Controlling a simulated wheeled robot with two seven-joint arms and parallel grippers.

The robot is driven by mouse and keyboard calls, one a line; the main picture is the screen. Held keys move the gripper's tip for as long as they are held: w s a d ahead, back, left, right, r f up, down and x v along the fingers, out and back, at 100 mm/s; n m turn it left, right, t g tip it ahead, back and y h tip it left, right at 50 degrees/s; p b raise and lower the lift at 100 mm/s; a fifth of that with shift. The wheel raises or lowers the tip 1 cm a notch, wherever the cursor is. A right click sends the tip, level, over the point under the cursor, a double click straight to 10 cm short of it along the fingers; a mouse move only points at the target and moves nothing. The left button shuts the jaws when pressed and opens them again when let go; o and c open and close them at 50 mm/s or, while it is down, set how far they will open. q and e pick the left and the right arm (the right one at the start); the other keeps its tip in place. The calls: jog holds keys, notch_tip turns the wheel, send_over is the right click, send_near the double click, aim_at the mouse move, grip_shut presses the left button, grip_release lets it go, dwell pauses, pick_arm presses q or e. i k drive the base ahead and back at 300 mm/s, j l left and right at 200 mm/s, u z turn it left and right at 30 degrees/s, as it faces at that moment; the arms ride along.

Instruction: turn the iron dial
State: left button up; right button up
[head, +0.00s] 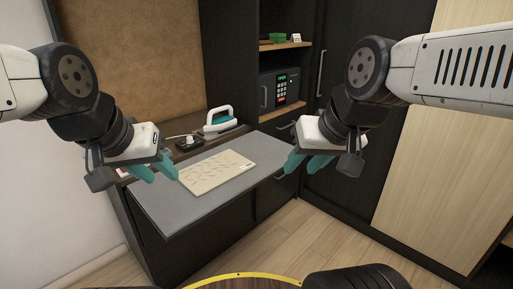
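A white and teal iron (220,122) stands at the back of the vanity top, near the middle of the head view. Its dial is too small to make out. My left gripper (156,170) is open and empty above the left part of the grey mat, to the left of the iron and nearer to me. My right gripper (305,163) is open and empty, to the right of the iron and nearer to me, by the mat's right end. Neither gripper touches the iron.
A grey mat (160,207) covers the vanity's front, with a patterned cream board (213,182) on it. A small black block with a white plug-like piece (188,143) sits left of the iron. A dark safe (280,88) stands in the shelf at the back right.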

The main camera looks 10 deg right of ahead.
aim_at(190, 139)
jog(key=i+z, duration=0.2)
jog(key=i, duration=0.4)
jog(key=u, duration=0.4)
jog(key=i+u, duration=0.1)
jog(key=u, duration=0.75)
jog(key=i+l+u, duration=0.1)
jog(key=u, duration=0.75)
jog(key=i+l, duration=0.05)
